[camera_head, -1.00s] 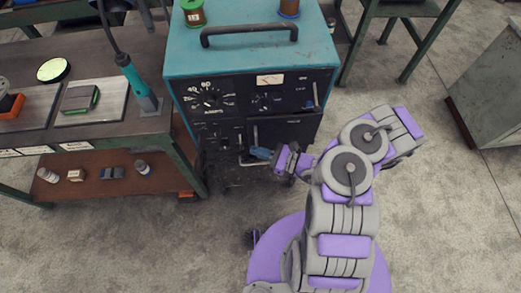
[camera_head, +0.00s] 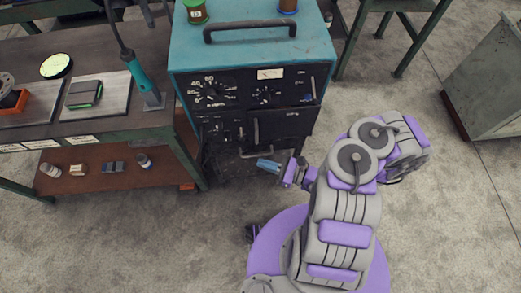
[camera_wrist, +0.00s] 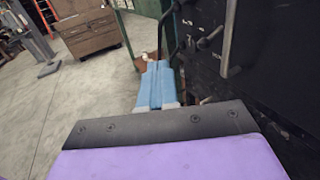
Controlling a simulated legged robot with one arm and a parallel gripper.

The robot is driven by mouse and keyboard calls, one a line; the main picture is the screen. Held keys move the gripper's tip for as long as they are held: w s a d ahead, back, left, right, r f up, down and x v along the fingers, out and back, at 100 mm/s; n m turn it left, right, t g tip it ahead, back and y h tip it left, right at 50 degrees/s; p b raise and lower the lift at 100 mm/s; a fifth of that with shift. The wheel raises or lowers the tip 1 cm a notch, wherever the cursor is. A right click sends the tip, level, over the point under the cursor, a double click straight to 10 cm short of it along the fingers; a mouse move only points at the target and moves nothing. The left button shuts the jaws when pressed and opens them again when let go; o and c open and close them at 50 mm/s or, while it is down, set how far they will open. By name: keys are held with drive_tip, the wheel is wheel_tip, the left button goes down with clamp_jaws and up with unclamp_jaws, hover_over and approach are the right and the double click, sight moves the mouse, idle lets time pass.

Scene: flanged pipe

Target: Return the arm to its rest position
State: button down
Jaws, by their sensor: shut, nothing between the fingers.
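My gripper (camera_head: 265,164) has blue fingers and sits in front of the lower part of the teal and black machine (camera_head: 250,45), apart from it as far as I can tell. The fingers are shut together with nothing between them. In the wrist view the two blue fingers (camera_wrist: 157,86) lie side by side, with the machine's black front panel (camera_wrist: 270,65) close on the right. My purple and grey arm is folded above my base.
A workbench (camera_head: 95,128) with a lower shelf (camera_head: 110,175) stands at the left. A green-legged table (camera_head: 400,8) is behind and a grey cabinet (camera_head: 490,85) at the right. Metal handles (camera_wrist: 228,40) jut from the machine's front. The floor right of the machine is clear.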

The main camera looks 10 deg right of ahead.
drive_tip(key=s+d+p, duration=0.1)
drive_tip(key=s+d, duration=0.1)
drive_tip(key=s, duration=0.3)
drive_tip(key=a+r+n+g+h, duration=0.1)
drive_tip(key=a+r+n+g, duration=0.2)
drive_tip(key=r+n+g, duration=0.65)
drive_tip(key=a+r+n+g, duration=0.2)
drive_tip(key=r+n+g, duration=0.2)
drive_tip(key=r+n, duration=0.55)
drive_tip(key=s+d+r+n+t+h, duration=0.4)
drive_tip(key=s+d+r+h, duration=0.8)
drive_tip(key=r+h, duration=0.3)
drive_tip(key=shift+s+d+r, duration=0.2)
drive_tip(key=shift+s+r, duration=0.55)
drive_tip(key=shift+r, duration=0.2)
drive_tip(key=c, duration=1.8)
unclamp_jaws()
